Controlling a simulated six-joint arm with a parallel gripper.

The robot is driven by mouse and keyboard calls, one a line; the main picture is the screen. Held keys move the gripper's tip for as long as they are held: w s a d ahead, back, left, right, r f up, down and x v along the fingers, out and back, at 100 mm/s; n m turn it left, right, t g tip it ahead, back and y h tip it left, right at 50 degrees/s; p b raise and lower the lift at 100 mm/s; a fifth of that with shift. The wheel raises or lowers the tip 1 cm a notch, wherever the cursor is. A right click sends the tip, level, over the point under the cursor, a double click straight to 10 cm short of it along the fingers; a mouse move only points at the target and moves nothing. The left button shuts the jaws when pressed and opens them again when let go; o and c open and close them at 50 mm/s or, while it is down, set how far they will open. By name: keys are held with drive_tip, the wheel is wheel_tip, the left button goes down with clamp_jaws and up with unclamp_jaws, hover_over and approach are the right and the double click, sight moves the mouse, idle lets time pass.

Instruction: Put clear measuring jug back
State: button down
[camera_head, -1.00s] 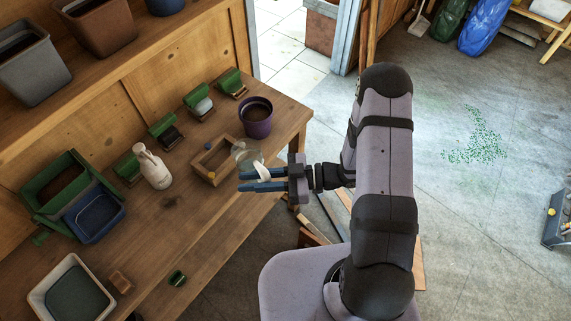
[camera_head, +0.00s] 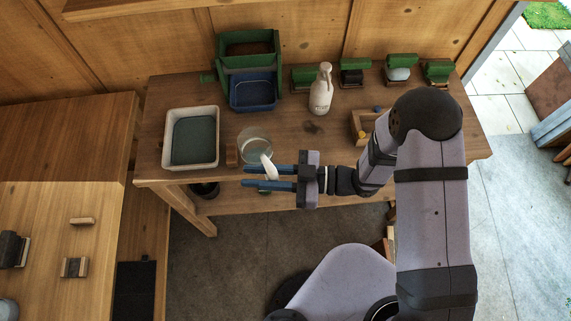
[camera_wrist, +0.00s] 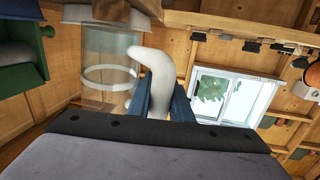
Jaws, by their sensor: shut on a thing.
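The clear measuring jug (camera_head: 254,143) is see-through with a pale curved handle (camera_head: 269,168). My gripper (camera_head: 249,176), with blue fingers, is shut on this handle. The jug hangs beyond the fingers at the front edge of the bench, just right of a small brown block. It looks held above the bench top, but the gap is hard to judge. In the wrist view the jug (camera_wrist: 108,65) is at the left with a white ring around it, and its handle (camera_wrist: 158,65) runs down between the fingers (camera_wrist: 160,105).
Several green holders line the back. A lower-left table (camera_head: 105,195) bears small wooden blocks. Bare bench lies mid-front.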

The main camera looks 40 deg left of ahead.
drive_tip(key=s+a+r+y, duration=0.1)
drive_tip(key=a, duration=0.3)
drive_tip(key=r+m+t+y, duration=0.2)
drive_tip(key=m+t, duration=0.2)
drive_tip(key=t, duration=0.2)
hover_over(260, 149)
drive_tip(key=shift+s+a, duration=0.2)
drive_tip(key=shift+a, duration=0.15)
drive_tip(key=shift+w+t+y, duration=0.2)
drive_tip(key=shift+t+y, duration=0.1)
drive_tip(key=shift+t, duration=0.1)
drive_tip(key=shift+f+b, duration=2.5)
drive_tip(key=shift+f, duration=0.85)
drive_tip(key=shift+f+b, duration=0.65)
drive_tip(key=shift+f, duration=0.05)
drive_tip(key=c, duration=1.5)
unclamp_jaws()
drive_tip(key=shift+r, duration=0.1)
